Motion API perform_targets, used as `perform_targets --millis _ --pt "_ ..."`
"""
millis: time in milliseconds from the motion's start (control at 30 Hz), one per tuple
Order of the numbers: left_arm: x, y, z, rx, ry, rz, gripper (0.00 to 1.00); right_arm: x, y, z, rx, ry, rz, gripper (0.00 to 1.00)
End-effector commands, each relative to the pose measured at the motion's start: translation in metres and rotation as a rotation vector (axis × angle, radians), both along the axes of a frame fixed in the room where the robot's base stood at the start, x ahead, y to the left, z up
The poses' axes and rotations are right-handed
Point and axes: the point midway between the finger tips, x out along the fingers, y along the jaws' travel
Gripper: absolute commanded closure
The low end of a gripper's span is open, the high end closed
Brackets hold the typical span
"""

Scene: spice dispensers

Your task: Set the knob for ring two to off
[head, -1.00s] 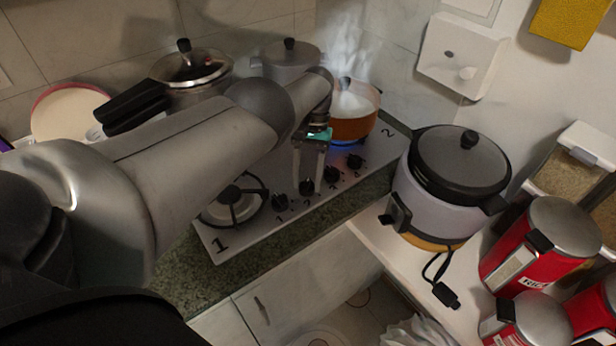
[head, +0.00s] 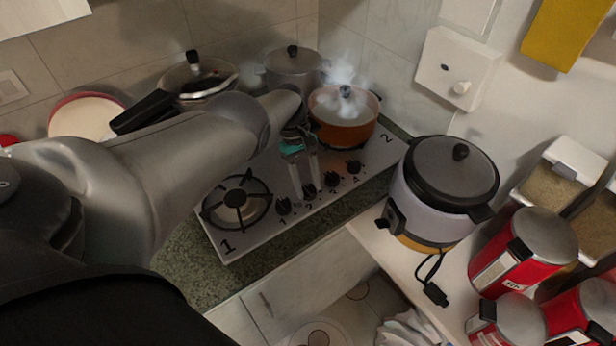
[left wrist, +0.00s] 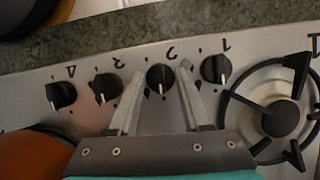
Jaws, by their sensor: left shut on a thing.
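The steel hob (head: 268,172) has a row of black knobs along its front, numbered 1 to 4. My left gripper (head: 309,190) reaches down at the ring two knob (head: 310,191). In the left wrist view, its fingers (left wrist: 162,70) stand on either side of that knob (left wrist: 160,77) and are shut on it. The knob's white mark points down in that view, much like the marks on the other knobs. An orange pot (head: 342,130) steams beside the large 2 on the hob. No blue flame shows under it. My right gripper is not in view.
Neighbouring knobs 1 (left wrist: 216,69) and 3 (left wrist: 107,88) sit close beside the fingers. A bare burner (head: 237,198) is at the left. Two more pots (head: 293,64) (head: 196,82) stand behind. A rice cooker (head: 450,190) stands on the right counter.

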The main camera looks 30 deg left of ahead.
Motion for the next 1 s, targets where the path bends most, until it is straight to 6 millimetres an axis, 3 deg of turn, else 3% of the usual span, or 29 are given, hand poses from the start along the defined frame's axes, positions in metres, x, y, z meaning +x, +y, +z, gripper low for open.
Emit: perform_targets --millis 200,733,767,1000 --pt "0.0006 0.0014 0.0019 0.001 -0.003 0.07 1.0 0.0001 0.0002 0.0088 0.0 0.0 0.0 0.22" --pt "0.0009 0.002 0.0007 0.002 -0.004 0.095 1.0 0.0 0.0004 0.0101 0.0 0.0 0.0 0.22" --pt "0.0009 0.002 0.0007 0.003 -0.003 0.095 0.51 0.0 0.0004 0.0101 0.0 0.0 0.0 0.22" --pt "0.0003 0.0013 0.0004 0.001 -0.002 0.094 0.24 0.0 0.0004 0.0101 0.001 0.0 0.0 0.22"
